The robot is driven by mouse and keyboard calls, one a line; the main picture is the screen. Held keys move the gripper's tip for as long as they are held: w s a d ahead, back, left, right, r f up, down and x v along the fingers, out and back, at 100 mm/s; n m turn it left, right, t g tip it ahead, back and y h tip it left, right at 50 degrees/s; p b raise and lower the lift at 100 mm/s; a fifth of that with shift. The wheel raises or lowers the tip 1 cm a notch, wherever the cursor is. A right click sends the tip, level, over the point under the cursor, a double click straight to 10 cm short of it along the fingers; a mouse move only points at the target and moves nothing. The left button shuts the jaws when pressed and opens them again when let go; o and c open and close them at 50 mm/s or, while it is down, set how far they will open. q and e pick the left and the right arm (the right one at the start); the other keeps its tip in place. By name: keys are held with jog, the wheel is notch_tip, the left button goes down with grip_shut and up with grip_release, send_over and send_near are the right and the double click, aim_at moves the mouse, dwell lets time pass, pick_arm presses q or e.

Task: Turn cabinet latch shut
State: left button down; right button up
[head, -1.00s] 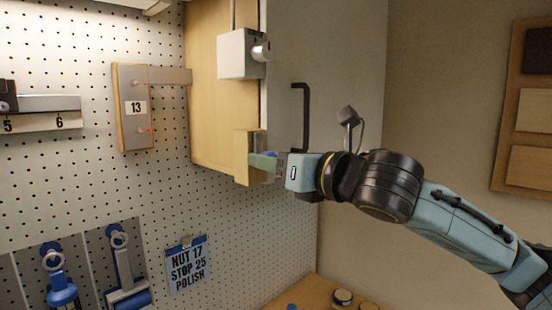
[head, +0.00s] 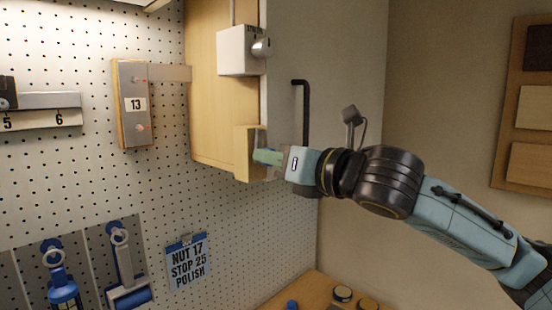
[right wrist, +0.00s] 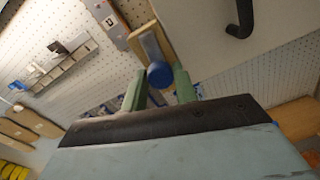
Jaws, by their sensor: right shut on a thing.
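The cabinet (head: 215,110) is a pale wooden box on the wall with a grey door (head: 340,60). A wooden block (head: 243,150) sits at the cabinet's lower front edge. In the right wrist view the latch is a grey metal plate (right wrist: 150,45) on wood with a round blue knob (right wrist: 160,75). My right gripper (head: 268,158) is at the block, its green fingers on either side of the knob. In the right wrist view the gripper (right wrist: 158,88) is shut on the knob. The fingers hide the knob in the head view. My left gripper is not in view.
A black door handle (head: 305,110) stands out just above my right wrist. A white box with a round metal knob (head: 240,50) is higher on the cabinet edge. Pegboard with tools lies left, and a bench with small jars (head: 342,294) is below.

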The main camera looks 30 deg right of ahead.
jog(key=shift+d+m+g+y, duration=0.1)
jog(key=shift+m+g+y, duration=0.2)
jog(key=shift+m, duration=7.7)
jog(key=o, duration=1)
jog(key=shift+c, duration=0.2)
jog(key=b+v, duration=0.8)
jog(key=v, duration=0.5)
jog(key=shift+s, duration=0.15)
